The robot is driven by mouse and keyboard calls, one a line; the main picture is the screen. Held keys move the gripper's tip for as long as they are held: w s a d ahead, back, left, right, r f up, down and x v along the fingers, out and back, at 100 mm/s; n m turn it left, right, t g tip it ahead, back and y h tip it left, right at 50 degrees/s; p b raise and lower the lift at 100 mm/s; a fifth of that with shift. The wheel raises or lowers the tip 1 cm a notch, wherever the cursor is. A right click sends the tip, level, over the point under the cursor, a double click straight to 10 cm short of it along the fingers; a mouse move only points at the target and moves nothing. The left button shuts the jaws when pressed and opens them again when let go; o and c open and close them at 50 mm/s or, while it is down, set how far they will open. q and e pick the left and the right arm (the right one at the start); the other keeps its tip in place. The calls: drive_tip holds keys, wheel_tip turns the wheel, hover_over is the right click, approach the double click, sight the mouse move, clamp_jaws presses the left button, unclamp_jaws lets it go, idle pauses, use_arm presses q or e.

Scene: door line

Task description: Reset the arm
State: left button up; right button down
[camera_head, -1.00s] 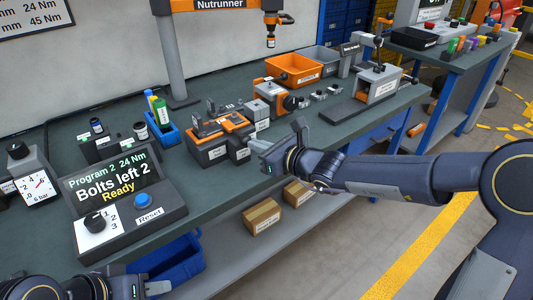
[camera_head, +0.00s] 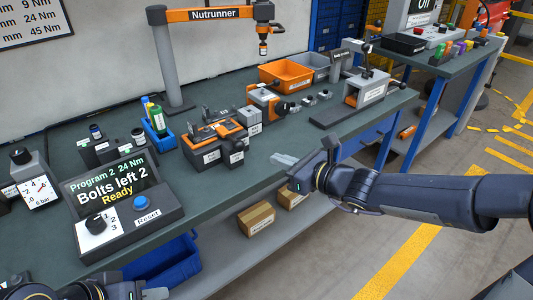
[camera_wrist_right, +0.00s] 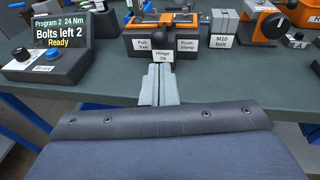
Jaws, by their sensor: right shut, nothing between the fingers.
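My right gripper (camera_head: 284,159) is shut and empty at the bench's front edge, to the right of the hinge fixture (camera_head: 213,142). In the right wrist view its closed fingers (camera_wrist_right: 158,84) point toward the fixture labelled "Hinge 76" (camera_wrist_right: 162,50). My right arm (camera_head: 420,195) reaches in from the right. My left gripper (camera_head: 155,294) shows only partly at the bottom left corner, and its fingers are too cut off to judge.
The controller box (camera_head: 130,205) reads "Program 2 24 Nm, Bolts left 2, Ready". The nutrunner (camera_head: 263,42) hangs above the bench. An orange bin (camera_head: 286,74) stands at the back. A blue crate (camera_head: 170,262) and cardboard boxes (camera_head: 256,217) sit below. Floor at right is clear.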

drive_tip(key=s+d+r+n+g, duration=0.1)
drive_tip(key=s+d+n+g, duration=0.15)
drive_tip(key=s+n, duration=0.55)
drive_tip(key=s+d+r+n+g, duration=0.1)
drive_tip(key=s+d+n+g, duration=0.15)
drive_tip(key=s+n, duration=0.5)
drive_tip(key=s+d+f+n+h, duration=0.7)
drive_tip(key=s+d+n, duration=0.25)
drive_tip(key=s, duration=0.35)
wheel_tip(320, 180, up, 12)
drive_tip(key=d+h+p, duration=0.1)
drive_tip(key=p, duration=1.2)
drive_tip(key=shift+s, duration=0.15)
drive_tip(key=shift+d+r, duration=0.1)
